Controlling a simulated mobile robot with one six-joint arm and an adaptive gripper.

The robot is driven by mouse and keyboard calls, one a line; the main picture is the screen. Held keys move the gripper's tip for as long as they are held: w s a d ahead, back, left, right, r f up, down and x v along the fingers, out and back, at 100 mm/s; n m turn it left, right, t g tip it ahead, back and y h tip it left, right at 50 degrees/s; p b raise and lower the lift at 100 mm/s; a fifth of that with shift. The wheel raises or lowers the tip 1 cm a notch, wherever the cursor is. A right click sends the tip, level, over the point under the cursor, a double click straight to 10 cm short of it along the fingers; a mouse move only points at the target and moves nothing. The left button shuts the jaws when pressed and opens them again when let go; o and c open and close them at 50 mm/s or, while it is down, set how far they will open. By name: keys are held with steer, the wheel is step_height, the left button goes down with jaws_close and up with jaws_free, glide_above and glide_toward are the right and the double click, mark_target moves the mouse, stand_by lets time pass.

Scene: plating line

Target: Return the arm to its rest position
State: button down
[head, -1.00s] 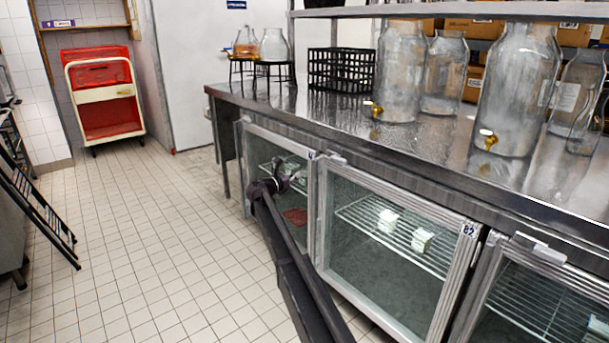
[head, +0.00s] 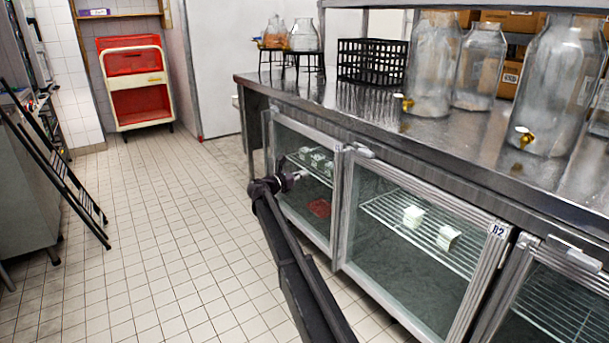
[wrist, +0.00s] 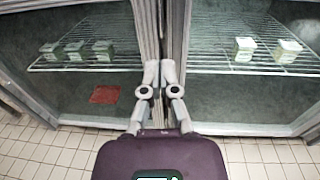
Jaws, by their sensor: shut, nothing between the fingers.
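My arm reaches forward from the bottom of the head view and stands out over the aisle floor. My gripper (head: 297,178) is at its far end, in front of the glass-door fridges under the steel counter. In the wrist view my gripper (wrist: 159,72) is shut, with its two fingertips together and nothing between them. It points at the upright frame between two fridge doors. I cannot tell how far the fingertips are from the frame.
The steel counter (head: 365,128) carries large glass jars (head: 434,65) and a black crate (head: 374,62). Small cartons (wrist: 75,50) sit on the fridge racks. A red cart (head: 135,80) stands at the back, and a folding step (head: 60,175) at left. The tiled floor (head: 150,240) between is clear.

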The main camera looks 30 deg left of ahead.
steer(key=s+d+f+m+g, duration=0.25)
steer(key=d+f+m, duration=0.2)
steer(key=d, duration=1.05)
steer(key=s+d+f+m+g, duration=0.2)
steer(key=d+f+m+g, duration=0.3)
steer(key=d, duration=1.1)
steer(key=s+d+f+m+g, duration=0.25)
steer(key=d+m, duration=0.35)
steer(key=d, duration=0.9)
steer(key=s+d+f+m+g+y, duration=0.1)
steer(key=s+d+f+m+g, duration=0.1)
steer(key=s+d+m, duration=0.35)
steer(key=s+d+f+m+g+y, duration=0.1)
steer(key=s+d+f+m+g, duration=0.15)
steer(key=s+d, duration=0.5)
steer(key=s+d+f+m+g+y, duration=0.2)
steer(key=s+d+m+y, duration=0.5)
steer(key=s, duration=0.8)
step_height(320, 180, up, 37)
steer(key=d+h+p, duration=0.2)
steer(key=p, duration=3.5)
steer(key=shift+m, duration=0.45)
steer(key=shift+f, duration=0.1)
